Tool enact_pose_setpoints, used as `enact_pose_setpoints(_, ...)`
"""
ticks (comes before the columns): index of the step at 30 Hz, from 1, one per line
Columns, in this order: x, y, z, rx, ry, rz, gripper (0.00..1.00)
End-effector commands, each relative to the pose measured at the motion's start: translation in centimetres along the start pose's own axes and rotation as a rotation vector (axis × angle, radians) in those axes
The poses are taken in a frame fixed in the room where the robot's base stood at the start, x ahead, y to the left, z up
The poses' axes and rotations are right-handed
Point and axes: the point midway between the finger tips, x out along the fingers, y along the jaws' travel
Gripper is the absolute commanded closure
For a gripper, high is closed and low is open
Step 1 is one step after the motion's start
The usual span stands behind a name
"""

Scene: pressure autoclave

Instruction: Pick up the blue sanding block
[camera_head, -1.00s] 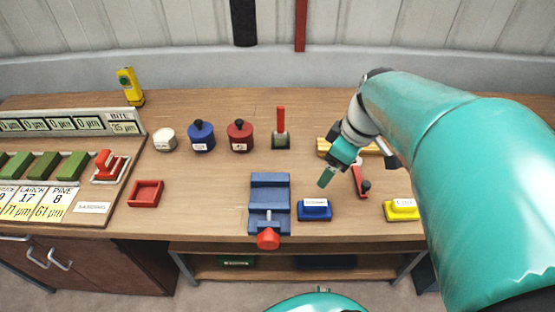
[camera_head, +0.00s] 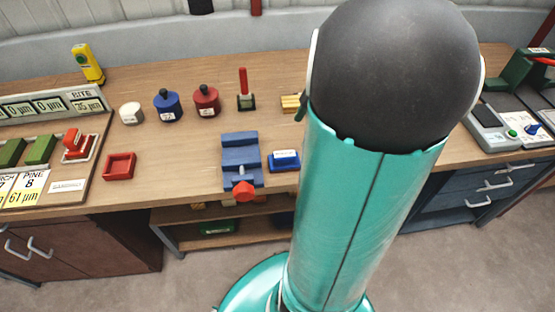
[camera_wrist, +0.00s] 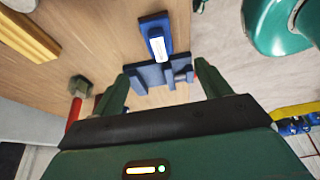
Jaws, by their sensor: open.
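The blue sanding block (camera_head: 285,161) with a white label lies on the wooden bench, just right of the blue vise (camera_head: 241,165) and close beside my arm in the head view. In the wrist view the block (camera_wrist: 154,28) shows ahead at top centre, with the vise (camera_wrist: 150,77) below it in the picture. My gripper (camera_wrist: 161,72) is open and empty, its two green fingers spread wide. It is apart from the block, and the vise appears between the fingertips. In the head view my arm hides the gripper.
A red tray (camera_head: 119,166), a blue pot (camera_head: 167,105), a red pot (camera_head: 206,101) and a red-handled tool (camera_head: 245,91) stand to the left. A wooden piece (camera_head: 291,104) lies behind the block. Grey control boxes (camera_head: 490,128) are at right. My arm hides the bench right of the block.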

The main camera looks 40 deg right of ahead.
Motion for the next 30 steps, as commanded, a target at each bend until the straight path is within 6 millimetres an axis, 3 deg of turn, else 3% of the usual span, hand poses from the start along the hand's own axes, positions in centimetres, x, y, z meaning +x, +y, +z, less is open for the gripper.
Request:
enact_pose_setpoints(10,6.4,-0.1,0.1,0.006,0.001,-0.003,0.24)
enact_pose_setpoints(17,8.3,-0.2,-0.1,0.003,0.001,-0.003,0.24)
enact_pose_setpoints(25,12.2,-0.1,-0.5,0.003,0.001,-0.004,0.24)
enact_pose_setpoints(30,13.0,0.0,-0.5,0.001,0.0,-0.002,0.24)
